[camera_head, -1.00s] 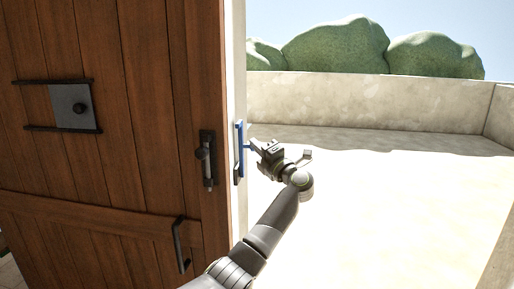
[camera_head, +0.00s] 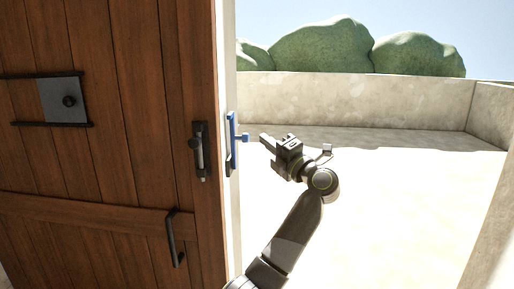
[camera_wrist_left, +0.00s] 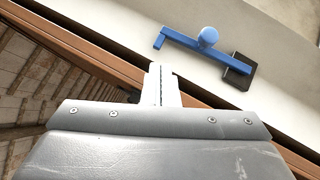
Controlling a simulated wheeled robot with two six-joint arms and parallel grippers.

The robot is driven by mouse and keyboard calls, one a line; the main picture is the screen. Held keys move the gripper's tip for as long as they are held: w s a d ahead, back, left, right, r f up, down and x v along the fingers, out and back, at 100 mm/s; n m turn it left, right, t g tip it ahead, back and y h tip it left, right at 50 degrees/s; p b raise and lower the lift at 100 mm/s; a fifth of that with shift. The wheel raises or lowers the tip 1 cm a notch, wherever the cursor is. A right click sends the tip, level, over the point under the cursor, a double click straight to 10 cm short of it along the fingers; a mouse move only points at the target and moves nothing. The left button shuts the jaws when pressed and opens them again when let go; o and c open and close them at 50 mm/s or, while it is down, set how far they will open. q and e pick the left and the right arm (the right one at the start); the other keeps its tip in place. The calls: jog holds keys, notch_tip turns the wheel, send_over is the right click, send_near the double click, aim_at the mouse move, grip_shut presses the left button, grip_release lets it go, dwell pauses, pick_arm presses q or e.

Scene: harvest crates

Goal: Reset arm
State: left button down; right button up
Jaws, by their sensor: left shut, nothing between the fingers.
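My left gripper (camera_head: 265,138) is shut and empty. In the head view it stands to the right of the open doorway's edge, its fingers pointing left toward a blue handle (camera_head: 232,140), with a small gap between them. In the left wrist view the shut fingers (camera_wrist_left: 162,75) point up the picture, and the blue handle with its round knob (camera_wrist_left: 207,37) is beyond them, apart from the fingertips. My right gripper is not in these views.
A brown plank door (camera_head: 110,210) with black metal fittings fills the left side. A pale post edge (camera_head: 228,90) stands beside it. A low stone wall (camera_head: 350,100) encloses a bright, open floor (camera_head: 400,210) on the right. Green bushes (camera_head: 320,45) rise behind the wall.

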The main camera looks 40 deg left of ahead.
pick_arm(q)
jog(key=shift+s+d+r, duration=0.25)
jog(key=shift+s+d, duration=0.2)
jog(key=shift+s, duration=0.05)
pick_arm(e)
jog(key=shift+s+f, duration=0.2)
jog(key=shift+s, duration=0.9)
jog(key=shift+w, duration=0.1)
